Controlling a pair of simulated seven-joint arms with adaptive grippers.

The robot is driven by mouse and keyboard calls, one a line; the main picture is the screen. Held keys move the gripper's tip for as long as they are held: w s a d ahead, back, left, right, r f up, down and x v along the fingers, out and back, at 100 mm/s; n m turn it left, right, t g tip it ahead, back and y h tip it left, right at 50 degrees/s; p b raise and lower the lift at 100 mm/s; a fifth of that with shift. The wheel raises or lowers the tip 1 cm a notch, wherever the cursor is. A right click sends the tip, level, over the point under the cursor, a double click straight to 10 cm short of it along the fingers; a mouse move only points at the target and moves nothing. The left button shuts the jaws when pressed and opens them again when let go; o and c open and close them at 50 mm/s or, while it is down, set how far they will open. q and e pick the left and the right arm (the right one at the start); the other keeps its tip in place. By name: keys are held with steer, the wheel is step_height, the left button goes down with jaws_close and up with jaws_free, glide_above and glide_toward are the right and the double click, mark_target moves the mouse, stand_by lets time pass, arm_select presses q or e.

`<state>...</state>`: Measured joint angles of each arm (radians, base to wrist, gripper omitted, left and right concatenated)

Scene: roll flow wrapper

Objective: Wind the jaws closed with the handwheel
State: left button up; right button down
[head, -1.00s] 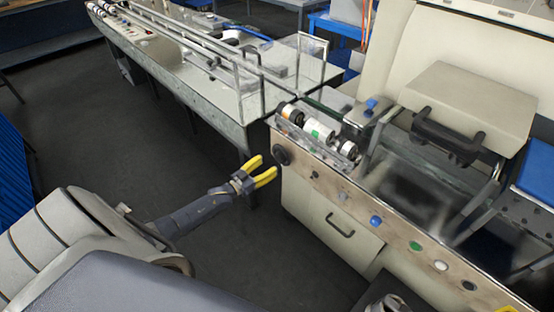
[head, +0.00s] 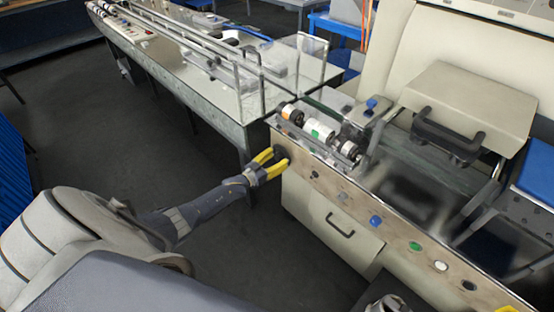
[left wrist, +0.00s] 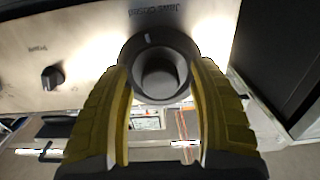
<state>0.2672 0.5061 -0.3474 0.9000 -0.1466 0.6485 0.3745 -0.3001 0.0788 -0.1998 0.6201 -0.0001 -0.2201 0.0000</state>
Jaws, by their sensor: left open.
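The handwheel (head: 281,153) is a dark round knob at the left end of the machine's front panel. In the left wrist view the handwheel (left wrist: 157,72) has a white mark on its rim and a raised round hub. My left gripper (head: 275,160) is open, its yellow fingers at the handwheel. In the left wrist view the fingers reach to either side of the lower part of the wheel; I cannot tell whether they touch it. A label (left wrist: 155,9) above the wheel reads upside down, apparently about jaws. I cannot make out the jaws themselves.
Rollers (head: 320,131) sit on top of the machine near the handwheel. Several knobs and buttons, one blue (head: 376,221), line the panel, with a drawer handle (head: 340,225) below. A conveyor table (head: 215,110) stands behind left. A yellow tip at the bottom right may be my right gripper.

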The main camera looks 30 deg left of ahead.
arm_select(q)
jaws_close()
stand_by(0.4)
steer(key=shift+s+f+m, duration=0.1)
steer(key=shift+m, duration=1)
jaws_free()
steer(key=v, duration=1.1)
steer(key=shift+s+a, duration=0.2)
steer(key=shift+s, duration=0.2)
